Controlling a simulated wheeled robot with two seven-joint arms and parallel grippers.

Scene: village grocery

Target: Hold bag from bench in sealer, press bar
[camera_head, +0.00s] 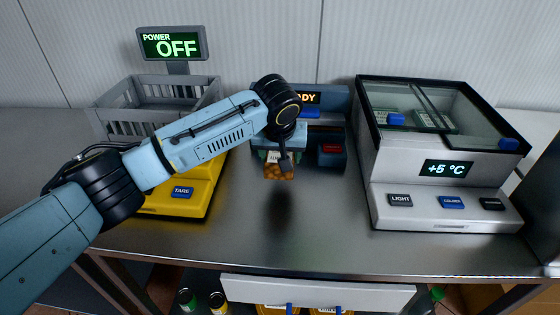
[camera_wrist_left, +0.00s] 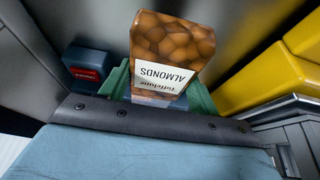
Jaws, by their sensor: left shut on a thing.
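My left gripper (camera_head: 281,157) is shut on a brown bag of almonds (camera_head: 279,172). In the left wrist view the bag (camera_wrist_left: 172,48) sits between the green fingers (camera_wrist_left: 160,95), its label readable. The gripper and bag are in front of the blue-grey sealer (camera_head: 338,100), above the bench (camera_head: 300,235), with a dark shadow below. My arm hides much of the sealer, including its slot, so I cannot tell whether the bag reaches into it. The sealer's lit display (camera_head: 306,98) ends in "DY". A red button (camera_head: 332,148) is at its right. My right gripper is out of view.
A yellow scale (camera_head: 205,190) with a TARE button stands left, its display (camera_head: 172,43) reading "POWER OFF". A glass-topped cooler (camera_head: 430,190) stands close on the right. The bench front is clear.

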